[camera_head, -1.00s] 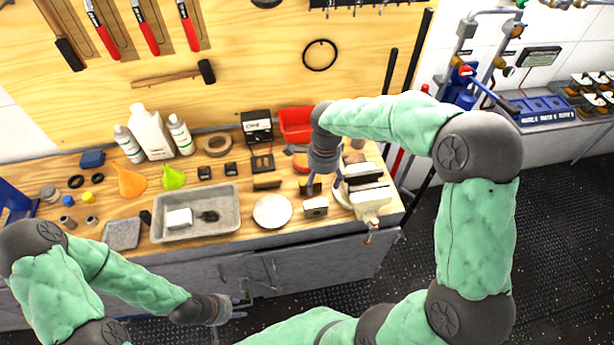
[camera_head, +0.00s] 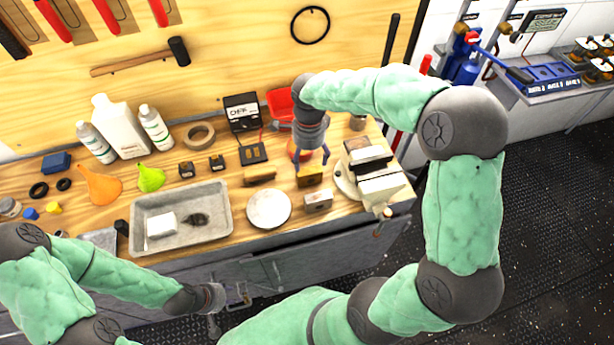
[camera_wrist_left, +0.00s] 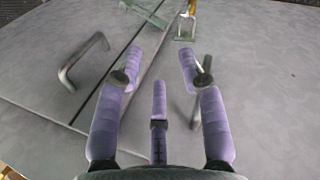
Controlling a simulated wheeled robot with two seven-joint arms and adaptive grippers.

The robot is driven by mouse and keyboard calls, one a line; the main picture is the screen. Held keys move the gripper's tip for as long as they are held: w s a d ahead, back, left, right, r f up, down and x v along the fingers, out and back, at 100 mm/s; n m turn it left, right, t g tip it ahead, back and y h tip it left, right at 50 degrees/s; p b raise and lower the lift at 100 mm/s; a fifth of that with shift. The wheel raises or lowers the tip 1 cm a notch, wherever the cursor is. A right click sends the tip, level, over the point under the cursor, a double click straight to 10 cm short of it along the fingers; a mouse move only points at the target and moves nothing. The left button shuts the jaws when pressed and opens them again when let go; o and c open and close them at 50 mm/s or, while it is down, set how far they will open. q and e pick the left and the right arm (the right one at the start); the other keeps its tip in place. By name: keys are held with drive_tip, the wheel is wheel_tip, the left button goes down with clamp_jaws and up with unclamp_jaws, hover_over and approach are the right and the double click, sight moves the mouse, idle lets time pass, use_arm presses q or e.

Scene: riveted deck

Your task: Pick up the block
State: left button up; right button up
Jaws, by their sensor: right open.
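The task's "block" could be one of several. A yellow-brown block (camera_head: 309,177) stands on the wooden bench just below my right gripper (camera_head: 310,157). That gripper points down with its fingers apart; whether they touch the block I cannot tell. A brown block (camera_head: 259,178) lies to its left, and a grey metal block (camera_head: 318,201) stands in front. A white block (camera_head: 161,225) is in the grey tray (camera_head: 225,222). My left gripper (camera_head: 216,320) is low in front of the cabinet. In the left wrist view its fingers (camera_wrist_left: 160,72) are spread and empty, facing the grey cabinet front.
A white round plate (camera_head: 268,208) lies left of the metal block. A vise-like tool (camera_head: 381,188) stands to the right. A red bin (camera_head: 281,104) is behind. Bottles (camera_head: 120,125) and funnels (camera_head: 101,187) stand at the left. A metal handle (camera_wrist_left: 82,62) is near my left fingers.

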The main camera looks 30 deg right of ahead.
sight(310, 172)
wheel_tip(310, 172, down, 6)
drive_tip(key=shift+r+b, duration=0.15)
drive_tip(key=shift+b, duration=0.45)
drive_tip(key=f, duration=0.1)
drive_tip(key=f+b, duration=0.1)
drive_tip(key=f, duration=0.2)
drive_tip(key=shift+w+d+f, duration=0.15)
drive_tip(key=shift+w+d, duration=0.1)
drive_tip(key=shift+d, duration=0.15)
drive_tip(key=shift+f+b, duration=0.3)
drive_tip(key=shift+f, duration=0.15)
drive_tip(key=shift+c, duration=0.3)
drive_tip(key=shift+r, duration=0.1)
clamp_jaws()
